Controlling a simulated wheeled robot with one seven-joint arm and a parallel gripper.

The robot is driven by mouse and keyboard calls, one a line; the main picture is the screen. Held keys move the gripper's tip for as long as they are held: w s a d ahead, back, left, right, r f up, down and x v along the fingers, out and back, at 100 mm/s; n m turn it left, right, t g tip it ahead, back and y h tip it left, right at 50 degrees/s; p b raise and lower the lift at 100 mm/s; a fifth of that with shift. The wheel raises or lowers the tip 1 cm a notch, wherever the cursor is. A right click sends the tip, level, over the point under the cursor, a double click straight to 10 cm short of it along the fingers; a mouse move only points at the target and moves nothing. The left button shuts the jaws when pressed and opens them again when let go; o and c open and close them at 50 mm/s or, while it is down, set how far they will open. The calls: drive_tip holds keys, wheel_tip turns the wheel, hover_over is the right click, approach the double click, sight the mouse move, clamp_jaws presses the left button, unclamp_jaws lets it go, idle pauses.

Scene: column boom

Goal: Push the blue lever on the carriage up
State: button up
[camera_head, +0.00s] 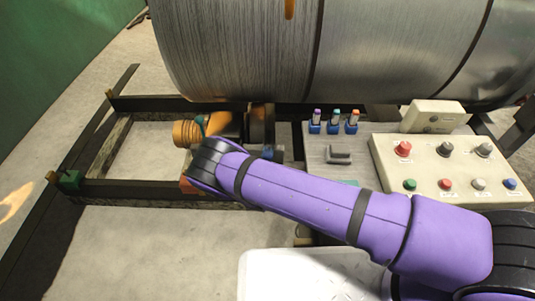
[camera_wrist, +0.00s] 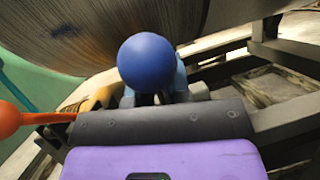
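The blue lever shows in the wrist view as a large round blue knob (camera_wrist: 147,62), close to the camera. It stands just past the dark bar of my gripper (camera_wrist: 160,97), and a lighter blue part shows behind it. The knob covers much of the finger area, so I cannot tell whether the fingers are open or touch the lever. In the head view my purple arm reaches left to the orange carriage (camera_head: 225,126), and its wrist hides my gripper. A small blue part (camera_head: 268,153) shows just beyond the arm; I cannot tell if it is the lever.
An orange-knobbed lever (camera_wrist: 8,118) sticks in from the left in the wrist view, close to my gripper. A large metal drum (camera_head: 300,50) lies behind the carriage. A button panel (camera_head: 440,165) stands at right. Dark frame rails (camera_head: 110,190) surround bare floor at left.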

clamp_jaws()
drive_tip(key=shift+r, duration=0.1)
drive_tip(key=shift+w+r+g+y, duration=0.3)
drive_tip(key=shift+w+r+g, duration=0.25)
drive_tip(key=shift+g, duration=0.05)
drive_tip(key=w+r+g, duration=0.1)
drive_tip(key=g, duration=0.1)
drive_tip(key=w+r+n+g, duration=0.1)
drive_tip(key=w, duration=0.1)
drive_tip(key=w+g+y, duration=0.1)
drive_tip(key=w+g, duration=0.1)
drive_tip(key=shift+w+d+r+g, duration=0.1)
drive_tip(key=shift+r+g, duration=0.2)
drive_tip(key=shift+r, duration=0.1)
drive_tip(key=shift+w+r+n+g+y, duration=0.1)
drive_tip(key=shift+w+n+g+y, duration=0.25)
drive_tip(key=shift+w+g, duration=1.1)
drive_tip(key=shift+o, duration=2.4)
unclamp_jaws()
